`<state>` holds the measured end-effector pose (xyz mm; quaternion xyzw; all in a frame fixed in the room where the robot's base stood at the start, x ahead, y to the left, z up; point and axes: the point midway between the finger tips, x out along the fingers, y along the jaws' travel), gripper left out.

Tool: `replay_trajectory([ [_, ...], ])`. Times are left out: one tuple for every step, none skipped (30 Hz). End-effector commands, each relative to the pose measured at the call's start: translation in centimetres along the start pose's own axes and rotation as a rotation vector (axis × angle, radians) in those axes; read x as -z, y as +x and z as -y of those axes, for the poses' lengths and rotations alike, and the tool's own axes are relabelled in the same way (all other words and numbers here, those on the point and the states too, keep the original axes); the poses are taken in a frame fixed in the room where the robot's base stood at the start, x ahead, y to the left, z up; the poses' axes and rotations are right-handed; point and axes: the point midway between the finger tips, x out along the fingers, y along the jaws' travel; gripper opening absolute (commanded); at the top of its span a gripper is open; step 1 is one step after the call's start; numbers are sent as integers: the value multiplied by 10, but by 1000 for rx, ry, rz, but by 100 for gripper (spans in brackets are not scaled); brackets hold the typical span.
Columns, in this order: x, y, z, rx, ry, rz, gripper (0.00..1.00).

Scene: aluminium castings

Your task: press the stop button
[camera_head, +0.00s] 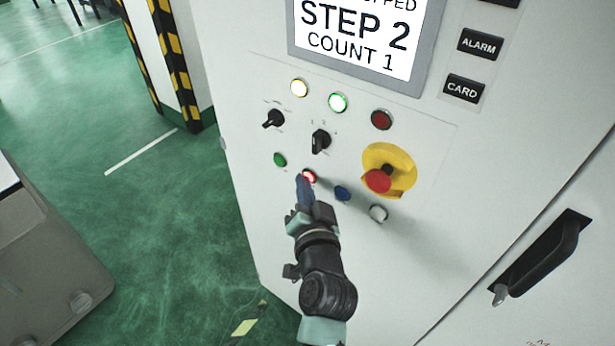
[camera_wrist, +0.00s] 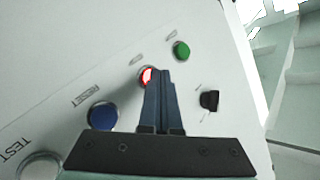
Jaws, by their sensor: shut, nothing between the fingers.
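The stop button is the small red button (camera_head: 310,176), lit, in the lower row on the white panel. It also shows in the wrist view (camera_wrist: 147,76), partly hidden by my fingertips. My gripper (camera_head: 302,180) is shut and empty, with its blue fingers pointing at the panel. In the wrist view the shut fingertips (camera_wrist: 160,74) overlap the right side of the red button. They are at or very near it; I cannot tell whether they touch.
A green button (camera_head: 280,160) is left of the red one; a blue button (camera_head: 342,193) and a white button (camera_head: 378,213) are right. A red emergency knob (camera_head: 378,181) on a yellow base stands out. The screen (camera_head: 355,40) reads "STEP 2 COUNT 1". Selector switches (camera_head: 320,141) sit above.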

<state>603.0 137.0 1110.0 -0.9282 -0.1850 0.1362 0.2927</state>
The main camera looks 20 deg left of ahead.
Motion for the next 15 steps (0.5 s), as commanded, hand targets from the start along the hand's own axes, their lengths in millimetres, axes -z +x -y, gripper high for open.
replay_trajectory([
  [1,1,-1,0,0,-2,0],
  [1,1,-1,0,0,-2,0],
  [1,1,-1,0,0,-2,0],
  [2,1,0,0,0,-2,0],
  [2,1,0,0,0,-2,0],
  [2,1,0,0,0,-2,0],
  [2,1,0,0,0,-3,0],
  [2,1,0,0,0,-3,0],
  [2,1,0,0,0,-3,0],
  [2,1,0,0,0,-3,0],
  [2,0,0,0,0,-3,0],
  [2,0,0,0,-1,-3,0],
  [1,0,0,0,-1,-3,0],
  [1,-1,1,-1,-1,-3,0],
  [0,-2,2,-1,-1,-2,0],
])
